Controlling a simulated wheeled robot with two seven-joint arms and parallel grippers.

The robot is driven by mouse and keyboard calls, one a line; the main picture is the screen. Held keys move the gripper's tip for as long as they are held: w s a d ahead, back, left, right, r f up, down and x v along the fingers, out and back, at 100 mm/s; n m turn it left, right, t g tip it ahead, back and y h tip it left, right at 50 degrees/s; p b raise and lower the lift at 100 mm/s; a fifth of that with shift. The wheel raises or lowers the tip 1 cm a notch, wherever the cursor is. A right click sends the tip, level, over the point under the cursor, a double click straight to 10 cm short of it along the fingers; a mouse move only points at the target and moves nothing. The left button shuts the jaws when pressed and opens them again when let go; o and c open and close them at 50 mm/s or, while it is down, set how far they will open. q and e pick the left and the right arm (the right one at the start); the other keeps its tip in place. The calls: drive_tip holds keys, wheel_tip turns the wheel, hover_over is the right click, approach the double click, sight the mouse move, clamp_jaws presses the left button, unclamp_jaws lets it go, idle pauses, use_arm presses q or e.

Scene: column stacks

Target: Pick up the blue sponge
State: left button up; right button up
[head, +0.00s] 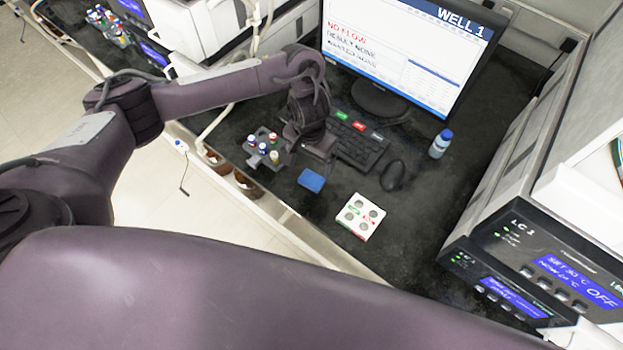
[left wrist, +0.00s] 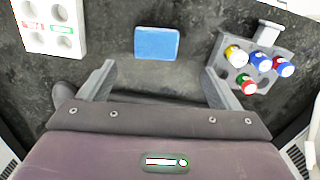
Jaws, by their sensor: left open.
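The blue sponge (head: 311,180) lies flat on the dark bench top, near its front edge. It also shows in the left wrist view (left wrist: 156,43), just ahead of the gap between my left fingers and apart from them. My left gripper (head: 318,146) is above the bench, behind the sponge in the head view. Its two fingers are spread wide with nothing between them, as the left wrist view (left wrist: 160,80) shows. My right gripper is not in view.
A grey rack with several capped vials (head: 263,148) stands left of the sponge. A white four-hole tray (head: 360,216) lies to its right. A keyboard (head: 357,146), mouse (head: 392,175), blue-capped bottle (head: 440,143) and monitor (head: 400,50) are behind.

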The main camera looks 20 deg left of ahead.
sight(312, 179)
use_arm(q)
wheel_tip(312, 179, down, 4)
drive_tip(key=shift+s+r+b, duration=0.1)
drive_tip(key=shift+r+b, duration=0.15)
drive_tip(key=shift+b, duration=0.55)
drive_tip(key=f, duration=0.3)
drive_tip(key=shift+s+d+f+b, duration=0.15)
drive_tip(key=shift+s+d+b, duration=0.05)
drive_tip(key=shift+d+b, duration=0.1)
drive_tip(key=shift+f, duration=0.4)
drive_tip(key=c, duration=1.1)
drive_tip(key=shift+o, duration=0.2)
drive_tip(key=shift+r, duration=0.1)
drive_tip(key=shift+w+r, duration=0.1)
drive_tip(key=shift+r, duration=0.4)
wheel_tip(312, 179, up, 19)
drive_tip(key=p, duration=0.7)
